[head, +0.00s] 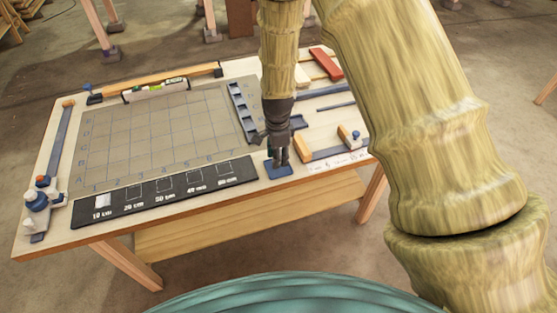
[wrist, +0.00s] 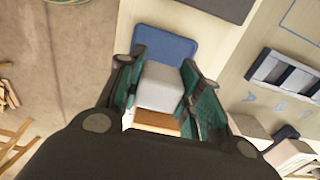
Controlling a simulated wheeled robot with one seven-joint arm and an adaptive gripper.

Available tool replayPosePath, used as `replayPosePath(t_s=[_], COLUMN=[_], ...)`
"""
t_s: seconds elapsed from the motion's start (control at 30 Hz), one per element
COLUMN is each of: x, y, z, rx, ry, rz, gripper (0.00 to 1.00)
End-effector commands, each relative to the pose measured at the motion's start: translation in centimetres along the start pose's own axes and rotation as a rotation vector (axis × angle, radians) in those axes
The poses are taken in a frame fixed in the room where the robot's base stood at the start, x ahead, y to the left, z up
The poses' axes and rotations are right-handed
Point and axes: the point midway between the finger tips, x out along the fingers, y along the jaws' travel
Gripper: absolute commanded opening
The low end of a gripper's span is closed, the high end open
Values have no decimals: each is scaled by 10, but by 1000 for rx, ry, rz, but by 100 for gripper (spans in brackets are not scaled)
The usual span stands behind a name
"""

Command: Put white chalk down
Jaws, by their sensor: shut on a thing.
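My gripper (head: 278,158) points down at the front right part of the workbench, over a small blue pad (head: 285,172). In the wrist view its green-lined fingers (wrist: 162,88) are shut on a pale grey-white block, which I take for the white chalk (wrist: 160,86). A brown-orange part (wrist: 157,122) shows at the block's near end. The blue pad (wrist: 165,48) shows just beyond the block. I cannot tell whether the block touches the pad. In the head view the fingers hide the chalk.
A black strip with marked squares (head: 150,203) lies left of the pad, with a white piece (head: 102,201) on its first square. A gridded board (head: 160,130) fills the bench's middle. A blue-and-wood tool (head: 335,150) lies close on the right. The bench's front edge is near.

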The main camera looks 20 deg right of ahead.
Motion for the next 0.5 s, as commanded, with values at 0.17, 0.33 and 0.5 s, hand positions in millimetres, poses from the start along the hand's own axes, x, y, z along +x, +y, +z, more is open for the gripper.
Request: replayPosePath(t_s=[0.17, 0.33, 0.5], x=[12, 27, 32], y=[2, 1, 1], z=[0, 0, 0], rx=[-1, 1, 1], ry=[-1, -1, 0], rz=[3, 1, 0], gripper=[0, 0, 0])
